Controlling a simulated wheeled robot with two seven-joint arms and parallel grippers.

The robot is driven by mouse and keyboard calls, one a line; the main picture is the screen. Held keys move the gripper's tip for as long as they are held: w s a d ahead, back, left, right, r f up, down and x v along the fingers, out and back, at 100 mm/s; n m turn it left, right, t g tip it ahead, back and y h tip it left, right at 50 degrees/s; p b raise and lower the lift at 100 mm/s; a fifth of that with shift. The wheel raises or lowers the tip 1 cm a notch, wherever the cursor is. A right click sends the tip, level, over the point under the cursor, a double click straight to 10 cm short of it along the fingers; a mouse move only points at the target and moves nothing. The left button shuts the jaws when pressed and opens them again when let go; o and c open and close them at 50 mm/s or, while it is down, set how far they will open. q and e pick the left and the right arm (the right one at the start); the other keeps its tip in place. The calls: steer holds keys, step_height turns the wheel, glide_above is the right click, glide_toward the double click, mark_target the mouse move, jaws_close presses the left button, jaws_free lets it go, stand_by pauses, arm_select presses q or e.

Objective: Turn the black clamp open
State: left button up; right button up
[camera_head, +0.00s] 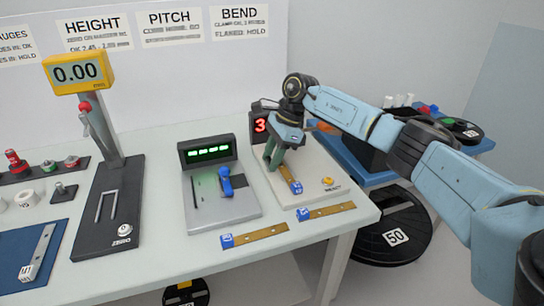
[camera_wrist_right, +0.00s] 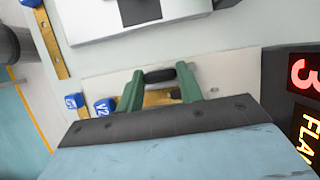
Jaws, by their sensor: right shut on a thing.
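The black clamp (camera_wrist_right: 160,75) shows in the right wrist view between my two green fingertips, over a brass strip on a pale plate. My right gripper (camera_wrist_right: 161,88) is shut on the clamp. In the head view my right gripper (camera_head: 272,158) reaches down onto the back of the pale bend station (camera_head: 312,170), and the clamp is hidden there. The brass strip (camera_head: 286,172) with a blue tag (camera_head: 297,187) sticks out toward the front of the station. My left gripper is not in view.
A red display (camera_head: 261,126) reading 3 stands behind the gripper. A yellow button (camera_head: 328,182) is at the station's front right. To the left stands a grey gauge with a blue handle (camera_head: 226,182). Two tagged strips (camera_head: 255,236) (camera_head: 327,210) lie along the table's front.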

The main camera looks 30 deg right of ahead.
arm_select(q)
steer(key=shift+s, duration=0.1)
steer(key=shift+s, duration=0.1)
arm_select(e)
steer(key=o, duration=1)
steer(key=shift+r, duration=0.1)
steer(key=shift+d+r, duration=0.15)
steer(key=shift+r, duration=0.15)
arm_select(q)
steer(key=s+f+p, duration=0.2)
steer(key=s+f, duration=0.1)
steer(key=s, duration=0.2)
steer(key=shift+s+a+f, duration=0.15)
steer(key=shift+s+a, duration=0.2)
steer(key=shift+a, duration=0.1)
arm_select(e)
steer(key=v, duration=1.2)
steer(key=shift+s+d+r, duration=0.1)
steer(key=shift+r, duration=0.15)
